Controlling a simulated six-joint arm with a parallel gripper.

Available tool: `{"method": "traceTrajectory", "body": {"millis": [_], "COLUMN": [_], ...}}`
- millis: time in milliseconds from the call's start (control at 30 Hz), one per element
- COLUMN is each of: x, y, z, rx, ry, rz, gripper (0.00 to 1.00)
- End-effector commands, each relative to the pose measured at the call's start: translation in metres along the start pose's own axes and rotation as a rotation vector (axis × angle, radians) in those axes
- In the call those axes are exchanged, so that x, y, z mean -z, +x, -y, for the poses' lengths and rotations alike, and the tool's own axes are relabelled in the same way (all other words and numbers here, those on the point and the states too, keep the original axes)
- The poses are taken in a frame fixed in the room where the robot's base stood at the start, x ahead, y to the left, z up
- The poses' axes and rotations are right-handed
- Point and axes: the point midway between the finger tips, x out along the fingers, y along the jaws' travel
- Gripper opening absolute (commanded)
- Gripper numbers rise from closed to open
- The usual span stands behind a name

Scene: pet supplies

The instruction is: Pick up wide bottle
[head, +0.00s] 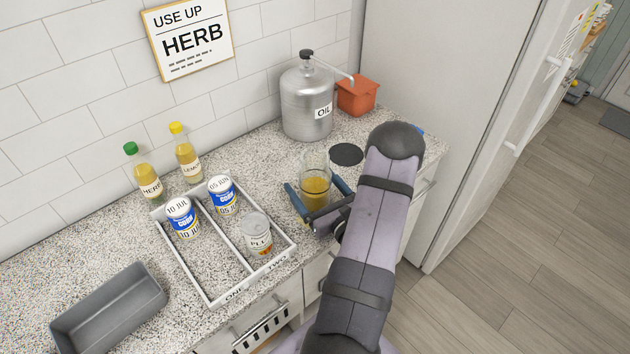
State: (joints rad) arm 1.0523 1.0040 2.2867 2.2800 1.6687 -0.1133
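A wide clear glass bottle (315,187) with amber-yellow liquid in its lower part stands upright on the speckled counter. I take it to be the wide bottle; no label shows on it. My gripper (311,182) is low at the counter, its blue fingers one on each side of the bottle. The left finger shows a gap to the glass; whether the right finger touches it I cannot tell. The gripper looks open. My arm comes in from the lower right and hides part of the counter behind it.
A two-compartment white tray (272,263) with cans and a jar is left of the bottle. A black disc (346,154), steel oil can (307,100) and orange pot (357,96) stand behind. Two small bottles (188,160) and a grey bin (110,310) are farther left.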

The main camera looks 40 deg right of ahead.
Motion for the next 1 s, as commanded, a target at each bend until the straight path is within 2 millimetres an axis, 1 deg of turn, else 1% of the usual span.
{"method": "traceTrajectory", "body": {"millis": [33,100,200,467,567,600,667,700,733,767,1000], "x": [-0.003,-0.002,-0.001,0.0,0.0,0.0,0.0,0.0,-0.001,-0.001,-0.002], "y": [0.007,0.014,0.02,0.022,0.022,0.022,0.021,0.021,0.022,0.022,0.022], "z": [-0.001,-0.001,-0.001,0.0,0.0,0.0,0.0,0.0,0.0,0.0,0.001], "rx": [-0.004,-0.003,-0.001,0.001,0.001,0.0,0.0,0.0,0.0,0.0,0.0], "ry": [-0.001,-0.001,0.001,0.001,0.001,0.001,0.001,0.001,-0.001,-0.001,-0.001], "rz": [-0.001,-0.001,-0.001,-0.001,-0.001,-0.001,-0.001,-0.001,0.003,0.003,0.003], "gripper": [0.86,0.86,0.86,0.86,0.65,0.55,0.41,0.37,0.37,0.33,0.33]}}
